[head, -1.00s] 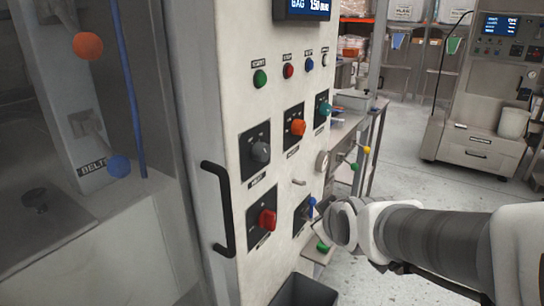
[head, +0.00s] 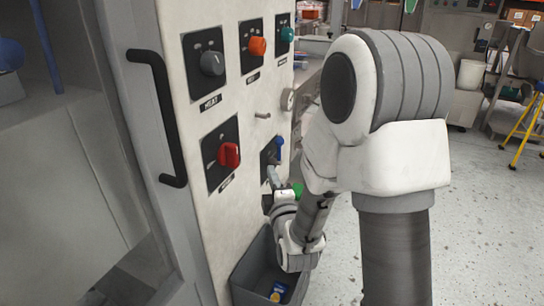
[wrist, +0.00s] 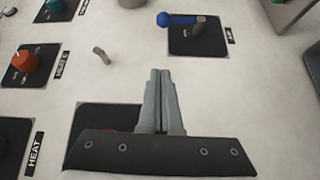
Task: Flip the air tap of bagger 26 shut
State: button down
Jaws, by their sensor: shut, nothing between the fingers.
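The air tap shows in the wrist view as a blue-tipped lever (wrist: 178,19) on a black square plate (wrist: 190,42), with a label that seems to read AIR. In the head view the blue lever (head: 279,148) sits low on the right of the white panel (head: 247,185) and points up. My gripper (wrist: 161,72) is shut and empty, close to the panel face. Its fingertips point toward the tap and stay apart from it in the wrist view. In the head view my gripper (head: 270,177) is just below the tap, partly hidden by my wrist. No bagger number is readable.
A red knob (head: 230,155), grey knob (head: 212,63), orange knob (head: 257,46) and teal knob (head: 287,34) are on the panel. A small metal peg (wrist: 102,56) sticks out nearby. A black door handle (head: 165,115) is at left. A grey bin (head: 254,270) stands below.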

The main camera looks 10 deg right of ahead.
jog(key=shift+s+d+f+n+t+h+b, duration=0.15)
jog(key=shift+f+n+t+b, duration=0.3)
jog(key=shift+f, duration=0.5)
jog(key=shift+s+f+n+t+h+b, duration=0.15)
jog(key=shift+f+n+t+b, duration=0.3)
jog(key=shift+f, duration=0.45)
jog(key=shift+w, duration=0.25)
jog(key=w+d+r, duration=0.1)
jog(key=w, duration=0.5)
jog(key=w+d+r+b, duration=0.1)
jog(key=w, duration=0.5)
jog(key=shift+w+d+r+b, duration=0.2)
jog(key=shift+d+r+b, duration=0.1)
jog(key=shift+d, duration=0.1)
